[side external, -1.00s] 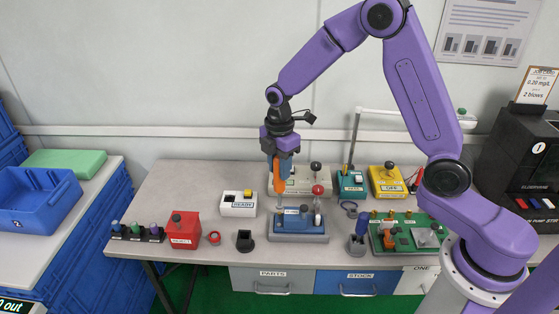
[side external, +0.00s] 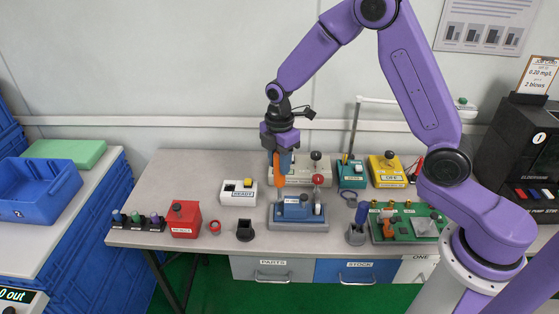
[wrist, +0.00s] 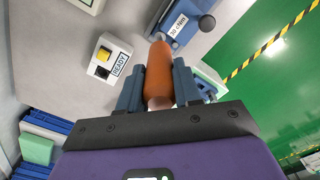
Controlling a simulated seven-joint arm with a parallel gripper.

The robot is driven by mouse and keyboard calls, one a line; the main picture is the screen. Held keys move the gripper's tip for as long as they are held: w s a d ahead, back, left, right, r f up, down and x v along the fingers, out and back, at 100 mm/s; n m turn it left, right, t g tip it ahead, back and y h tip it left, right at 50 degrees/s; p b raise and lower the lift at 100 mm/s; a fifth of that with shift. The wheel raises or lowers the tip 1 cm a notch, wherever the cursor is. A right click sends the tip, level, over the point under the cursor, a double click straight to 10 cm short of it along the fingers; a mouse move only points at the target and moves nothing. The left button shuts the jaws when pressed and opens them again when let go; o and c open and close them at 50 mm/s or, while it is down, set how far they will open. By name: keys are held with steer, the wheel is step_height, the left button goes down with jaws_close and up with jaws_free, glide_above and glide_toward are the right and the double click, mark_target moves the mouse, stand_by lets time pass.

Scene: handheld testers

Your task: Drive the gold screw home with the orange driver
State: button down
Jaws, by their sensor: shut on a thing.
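My gripper (side external: 281,165) is shut on the orange driver (side external: 279,179), which hangs roughly upright. In the wrist view, the driver's orange handle (wrist: 159,75) sits between the blue fingers and points toward a blue fixture labelled 30 cNm (wrist: 179,27). In the side view this blue fixture (side external: 298,226) stands just below and right of the driver. The driver's tip and whether it touches anything cannot be made out. Small gold pieces (side external: 390,205) stand along the back of a green board (side external: 405,235) at the right; I cannot tell which is the gold screw.
A red-knobbed lever (side external: 318,180) stands close right of the driver. A white READY box (side external: 238,193) is to the left, with a red box (side external: 186,220) beyond it. A yellow box (side external: 387,170) stands at the back right. The table's back left is clear.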

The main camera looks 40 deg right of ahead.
steer(key=shift+f, duration=0.85)
stand_by(4.9)
stand_by(0.6)
steer(key=shift+r, duration=3.1)
